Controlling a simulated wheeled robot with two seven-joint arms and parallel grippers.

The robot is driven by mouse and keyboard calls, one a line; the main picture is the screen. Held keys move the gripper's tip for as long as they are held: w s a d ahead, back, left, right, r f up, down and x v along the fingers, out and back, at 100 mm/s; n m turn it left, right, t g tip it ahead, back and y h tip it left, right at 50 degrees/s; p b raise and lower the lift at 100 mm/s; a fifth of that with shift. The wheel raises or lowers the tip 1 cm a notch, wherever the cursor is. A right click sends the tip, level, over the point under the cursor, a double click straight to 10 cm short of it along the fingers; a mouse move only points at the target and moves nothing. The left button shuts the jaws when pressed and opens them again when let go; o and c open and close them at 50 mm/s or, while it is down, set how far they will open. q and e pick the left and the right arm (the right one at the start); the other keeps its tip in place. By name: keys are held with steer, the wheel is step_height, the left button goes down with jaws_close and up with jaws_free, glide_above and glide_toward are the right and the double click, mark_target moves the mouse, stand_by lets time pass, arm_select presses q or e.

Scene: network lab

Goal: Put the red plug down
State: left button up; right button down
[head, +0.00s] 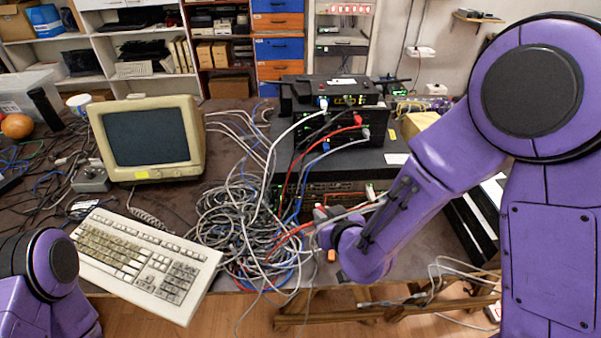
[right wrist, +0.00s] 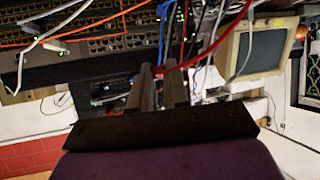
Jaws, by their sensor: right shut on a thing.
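My right gripper (head: 322,218) is in front of the stacked network gear, above the cable heap at the table's front edge. In the right wrist view its two fingers (right wrist: 160,76) are close together, with a red plug (right wrist: 168,69) at their tips and a red cable running up to the right. The plug's shape is mostly hidden by the fingers. Another red connector (head: 357,120) sits at the front of the upper black device. My left gripper is out of view; only part of my left arm shows at lower left.
A tangle of grey, blue and red cables (head: 240,215) covers the table's middle. A beige keyboard (head: 140,258) and monitor (head: 148,138) stand left of it. The black network devices (head: 340,160) are stacked behind my right gripper. A narrow strip of tabletop (head: 440,238) is bare at right.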

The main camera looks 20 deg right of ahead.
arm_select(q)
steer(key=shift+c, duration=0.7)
arm_select(e)
steer(key=s+a+f+n+g+y, duration=0.1)
steer(key=a+f+n+g+y, duration=0.1)
steer(key=a+n+g+y, duration=0.9)
steer(key=shift+a+n+y, duration=0.4)
steer(key=shift+a+n, duration=0.85)
steer(key=shift+n, duration=1.65)
